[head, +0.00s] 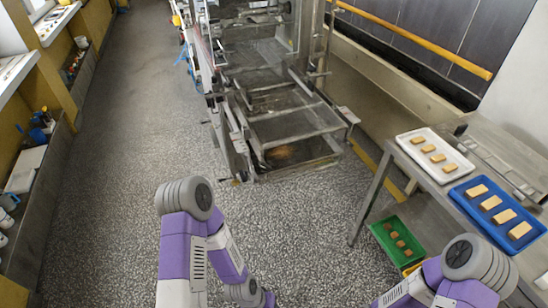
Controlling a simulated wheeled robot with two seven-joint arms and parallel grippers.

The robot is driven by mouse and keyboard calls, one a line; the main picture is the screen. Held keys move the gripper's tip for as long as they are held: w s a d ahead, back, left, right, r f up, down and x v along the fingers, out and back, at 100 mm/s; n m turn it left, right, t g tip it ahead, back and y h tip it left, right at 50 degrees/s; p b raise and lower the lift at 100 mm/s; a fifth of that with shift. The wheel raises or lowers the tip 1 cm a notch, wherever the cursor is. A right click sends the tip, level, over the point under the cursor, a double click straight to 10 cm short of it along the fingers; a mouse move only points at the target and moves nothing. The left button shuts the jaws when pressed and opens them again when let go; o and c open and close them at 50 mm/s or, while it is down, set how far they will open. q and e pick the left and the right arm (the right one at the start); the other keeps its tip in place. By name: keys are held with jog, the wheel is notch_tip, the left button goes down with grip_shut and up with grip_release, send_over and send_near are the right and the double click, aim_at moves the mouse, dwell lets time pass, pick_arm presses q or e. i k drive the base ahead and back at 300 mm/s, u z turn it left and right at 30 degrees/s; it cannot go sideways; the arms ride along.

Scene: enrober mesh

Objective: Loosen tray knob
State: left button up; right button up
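The steel enrober machine (265,70) stands ahead of me at the top centre. Its open frame holds wire mesh sections, and a low drip tray (325,147) with brown residue lies at its near end. Small knob-like fittings run along the machine's sides, but I cannot tell which one is the tray knob. My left arm rises at the bottom centre and bends down to the bottom edge. My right arm shows at the bottom right. Neither gripper shows in the frame, and both arms are apart from the machine.
A steel table at right bears a white tray (458,174) and a blue tray (463,202) of biscuits. A green tray (417,254) sits lower, beside a table leg. Shelves with tools line the left wall. The speckled floor (120,170) between is clear.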

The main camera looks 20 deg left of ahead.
aim_at(244, 175)
jog(key=u, duration=0.25)
jog(key=i, duration=1)
jog(key=u, duration=0.45)
